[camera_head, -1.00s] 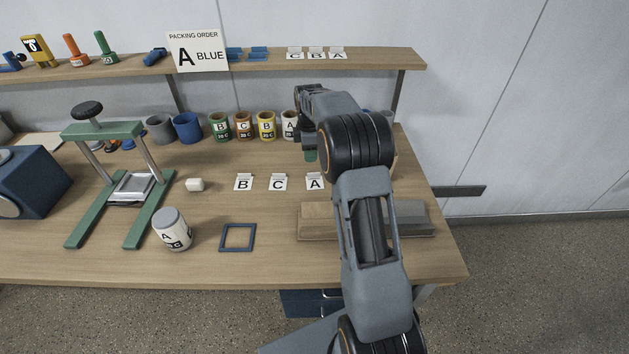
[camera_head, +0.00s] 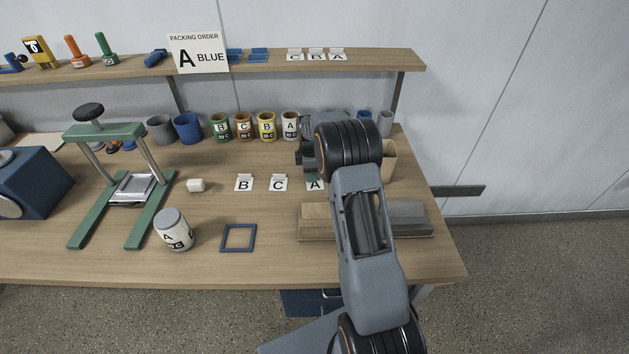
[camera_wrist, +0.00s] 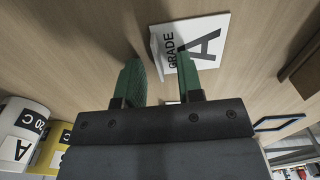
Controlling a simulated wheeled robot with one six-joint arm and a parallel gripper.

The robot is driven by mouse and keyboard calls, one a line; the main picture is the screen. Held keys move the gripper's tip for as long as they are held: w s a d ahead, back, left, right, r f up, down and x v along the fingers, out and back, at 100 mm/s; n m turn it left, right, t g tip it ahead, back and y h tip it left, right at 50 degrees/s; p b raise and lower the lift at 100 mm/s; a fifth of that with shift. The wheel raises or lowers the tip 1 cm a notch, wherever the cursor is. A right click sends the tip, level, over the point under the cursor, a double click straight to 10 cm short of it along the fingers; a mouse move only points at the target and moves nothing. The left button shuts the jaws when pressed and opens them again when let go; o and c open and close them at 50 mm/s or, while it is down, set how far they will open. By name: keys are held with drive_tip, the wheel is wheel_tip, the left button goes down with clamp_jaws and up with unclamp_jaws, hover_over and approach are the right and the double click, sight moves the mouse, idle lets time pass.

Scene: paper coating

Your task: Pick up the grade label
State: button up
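The A grade label (camera_head: 314,185) is a white card lying on the table at the right end of a row with the B label (camera_head: 243,184) and the C label (camera_head: 278,184). In the wrist view the A label (camera_wrist: 208,38) reads "GRADE A" and has a raised white tab along its left edge. My gripper (camera_wrist: 158,78) is open, with its two green fingers apart. The tab lies just beyond and between the fingertips, and the right finger overlaps the card in the picture. I cannot tell whether they touch.
A packing order sign (camera_head: 198,52) reading "A BLUE" stands on the shelf. Labelled cans, including the A can (camera_head: 290,126), stand behind the label row. A wooden block (camera_head: 318,222) lies in front, and a blue square frame (camera_head: 238,237) lies left of it.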

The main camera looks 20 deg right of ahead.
drive_tip(key=shift+c, duration=0.4)
clamp_jaws()
